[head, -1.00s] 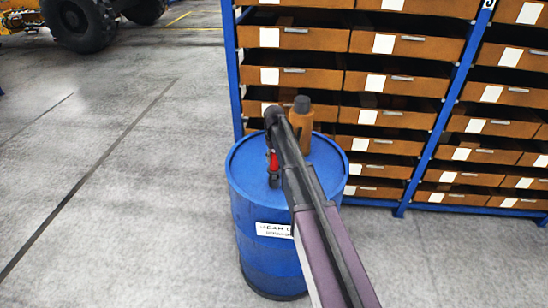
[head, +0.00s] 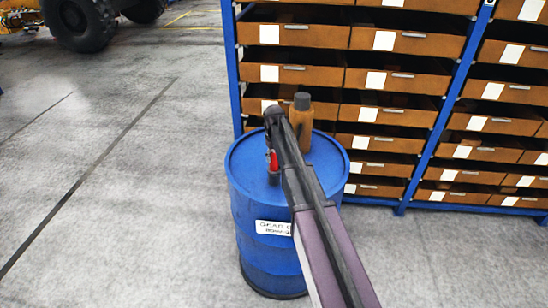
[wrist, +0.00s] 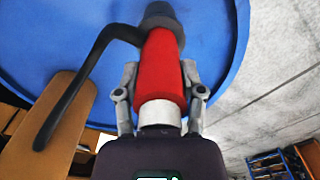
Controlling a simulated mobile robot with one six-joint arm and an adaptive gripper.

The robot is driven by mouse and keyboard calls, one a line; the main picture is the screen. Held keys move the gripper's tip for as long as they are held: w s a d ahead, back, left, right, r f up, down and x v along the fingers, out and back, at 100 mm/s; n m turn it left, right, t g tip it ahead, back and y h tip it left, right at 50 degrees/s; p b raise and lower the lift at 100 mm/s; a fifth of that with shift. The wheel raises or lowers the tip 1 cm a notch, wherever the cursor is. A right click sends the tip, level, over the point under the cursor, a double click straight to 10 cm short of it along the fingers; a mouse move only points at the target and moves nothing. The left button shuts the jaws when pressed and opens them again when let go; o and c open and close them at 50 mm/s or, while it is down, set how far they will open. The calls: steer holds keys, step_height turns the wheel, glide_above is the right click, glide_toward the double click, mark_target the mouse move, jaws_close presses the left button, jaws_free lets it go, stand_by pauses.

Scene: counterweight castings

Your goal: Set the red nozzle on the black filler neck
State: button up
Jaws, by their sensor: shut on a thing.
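The red nozzle (wrist: 160,65) is between the two fingers of my gripper (wrist: 160,88), which is shut on it. A bent black lever (wrist: 75,85) runs off its left side, and a pale collar (wrist: 160,113) is at its near end. The dark filler neck (wrist: 160,10) shows at the far end of the nozzle, on the blue drum top (wrist: 215,40). The nozzle's end lines up with the neck, but I cannot tell whether it is seated. In the head view the red nozzle (head: 273,160) shows just above the dark neck (head: 274,178), partly hidden by my arm.
An orange-brown bottle (head: 301,128) with a dark cap stands on the blue drum (head: 262,262), close to my gripper. A blue rack with brown bins (head: 397,115) stands behind. The floor (head: 110,190) to the left is clear.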

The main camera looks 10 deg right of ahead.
steer(key=shift+f+b, duration=0.75)
steer(key=shift+f, duration=0.05)
steer(key=o, duration=1)
steer(key=shift+o, duration=0.2)
steer(key=shift+r, duration=0.25)
step_height(320, 180, up, 12)
steer(key=p, duration=1.2)
steer(key=s+f+m+b, duration=0.1)
steer(key=s+f+b, duration=0.4)
steer(key=s, duration=0.4)
steer(key=s+f+m+b, duration=0.1)
steer(key=s+f+b, duration=0.4)
steer(key=s, duration=0.5)
steer(key=s+f+m+b, duration=0.1)
steer(key=s+f+b, duration=0.4)
steer(key=s, duration=0.5)
steer(key=shift+f+m, duration=0.3)
steer(key=shift+f, duration=0.1)
